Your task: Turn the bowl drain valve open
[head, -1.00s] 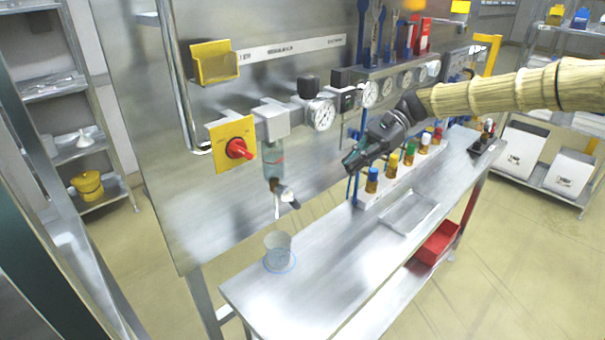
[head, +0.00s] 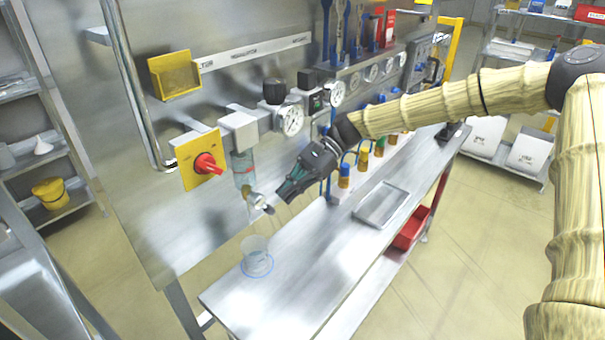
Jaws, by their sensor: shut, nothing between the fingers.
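The filter bowl (head: 243,169) is a clear cylinder under a grey block (head: 238,131) on the steel panel. Its drain valve (head: 262,202) sits below it, with a small pale lever and a dark end pointing right. My gripper (head: 284,194) is shut and empty, close to the right of the drain valve and pointing down-left at it. A small gap seems to show between them, but I cannot tell the depth. A clear cup (head: 256,257) stands on the bench below the valve, inside a blue ring.
A red rotary handle on a yellow plate (head: 192,175) is left of the bowl. A gauge (head: 290,119) is to its upper right. Bottles with coloured caps (head: 345,176) stand behind my gripper. A shallow tray (head: 382,205) lies on the bench (head: 300,262), whose front is clear.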

